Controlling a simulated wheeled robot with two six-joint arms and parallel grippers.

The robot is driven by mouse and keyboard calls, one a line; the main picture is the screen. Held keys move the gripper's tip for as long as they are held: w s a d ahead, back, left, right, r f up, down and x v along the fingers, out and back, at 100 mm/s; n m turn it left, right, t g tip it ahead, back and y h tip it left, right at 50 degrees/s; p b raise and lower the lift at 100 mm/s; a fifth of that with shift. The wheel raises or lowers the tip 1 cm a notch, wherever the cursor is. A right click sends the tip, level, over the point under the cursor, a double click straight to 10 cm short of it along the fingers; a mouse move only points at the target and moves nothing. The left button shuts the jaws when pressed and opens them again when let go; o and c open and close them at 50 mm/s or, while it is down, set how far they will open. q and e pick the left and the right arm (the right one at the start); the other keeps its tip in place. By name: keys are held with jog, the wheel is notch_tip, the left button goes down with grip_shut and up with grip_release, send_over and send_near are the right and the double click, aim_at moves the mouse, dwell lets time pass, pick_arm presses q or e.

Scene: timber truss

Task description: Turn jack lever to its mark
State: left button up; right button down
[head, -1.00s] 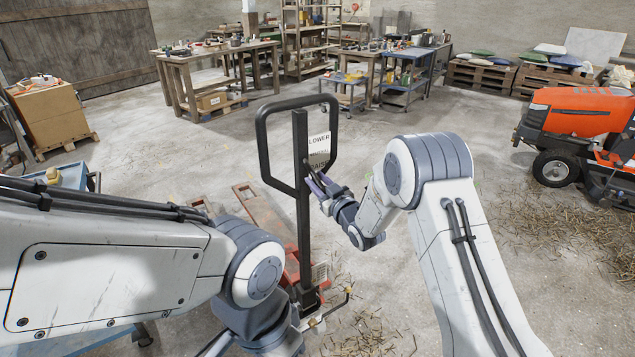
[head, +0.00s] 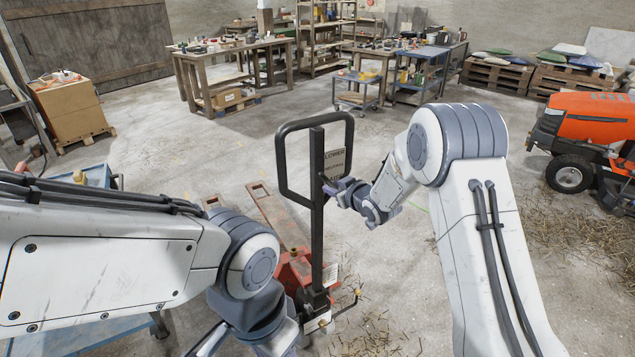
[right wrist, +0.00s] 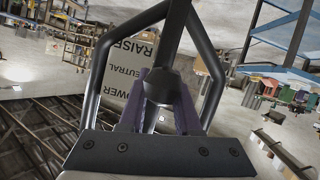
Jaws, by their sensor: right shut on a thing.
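The pallet jack's dark loop handle (head: 284,165) stands upright in the middle of the head view, above its red body (head: 295,272). A label plate (head: 335,160) reading LOWER, NEUTRAL and RAISE sits inside the loop. It shows upside down in the right wrist view (right wrist: 128,70). My right gripper (head: 334,188) is at the handle post, by the RAISE end of the plate. In the right wrist view, its purple fingers are shut around the lever's dark knob (right wrist: 162,88). The rest of the lever is mostly hidden. My left arm runs out of the bottom edge; its gripper does not show clearly.
The orange tractor (head: 590,128) stands at right, with straw on the floor before it. Workbenches (head: 225,62), a small blue cart (head: 357,78) and shelves line the back. A box on a pallet (head: 70,108) is at left. Floor behind the jack is clear.

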pick_arm(q)
jog(key=shift+a+r, duration=0.3)
jog(key=shift+a, duration=0.1)
pick_arm(e)
jog(key=shift+s, duration=0.1)
jog(key=c, duration=0.8)
grip_release()
pick_arm(q)
jog(key=shift+f, duration=0.1)
pick_arm(e)
jog(key=shift+s+r, duration=0.1)
jog(key=shift+s+d+r, duration=0.15)
jog(key=shift+s+d, duration=0.05)
jog(key=shift+s, duration=0.05)
pick_arm(q)
notch_tip(320, 180, down, 2)
jog(key=b, duration=0.2)
jog(key=shift+f+b, duration=0.25)
jog(key=shift+b, duration=0.05)
pick_arm(e)
jog(key=v, duration=0.9)
jog(key=shift+s+r, duration=0.2)
